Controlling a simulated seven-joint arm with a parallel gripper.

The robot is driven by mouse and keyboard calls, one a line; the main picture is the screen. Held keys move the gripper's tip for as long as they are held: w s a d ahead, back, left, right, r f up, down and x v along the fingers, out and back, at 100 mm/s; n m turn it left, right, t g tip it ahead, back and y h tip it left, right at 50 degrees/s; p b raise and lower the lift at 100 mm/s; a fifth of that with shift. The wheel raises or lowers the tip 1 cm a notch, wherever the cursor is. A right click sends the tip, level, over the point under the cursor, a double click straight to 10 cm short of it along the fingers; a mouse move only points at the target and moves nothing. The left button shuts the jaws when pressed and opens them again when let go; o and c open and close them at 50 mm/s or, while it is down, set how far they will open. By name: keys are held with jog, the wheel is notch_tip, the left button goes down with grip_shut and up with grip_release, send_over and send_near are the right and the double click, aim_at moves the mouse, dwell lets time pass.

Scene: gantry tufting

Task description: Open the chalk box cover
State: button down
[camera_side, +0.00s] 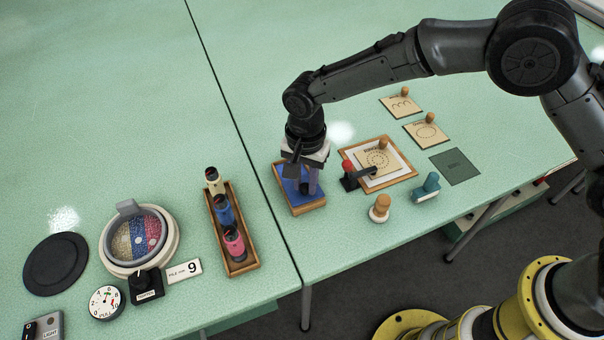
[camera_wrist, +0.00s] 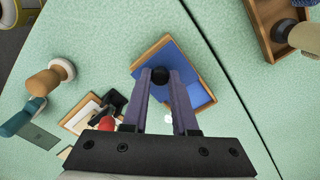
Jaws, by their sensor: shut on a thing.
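The chalk box (camera_side: 309,208) is a shallow wooden tray-like box with a flat blue surface inside its rim, left of the middle of the right-hand table. It also shows in the wrist view (camera_wrist: 204,107). I take the blue surface (camera_wrist: 192,62) to be its cover, but cannot tell whether it is lifted. My gripper (camera_side: 307,190) points down over the box. The fingers hide part of the box.
A wooden rack of coloured bottles (camera_side: 247,266) stands left, across the table seam. A wooden frame with a patterned card (camera_side: 398,179), a red-topped black clamp (camera_side: 348,177), a wooden stamp (camera_side: 380,208) and a teal stamp (camera_side: 427,187) stand right. The table behind is clear.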

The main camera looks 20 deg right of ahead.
aim_at(305, 185)
jog(key=shift+r, duration=0.1)
jog(key=c, duration=0.7)
grip_release()
notch_tip(305, 185, up, 14)
jog(key=shift+f, duration=0.1)
jog(key=shift+w, duration=0.1)
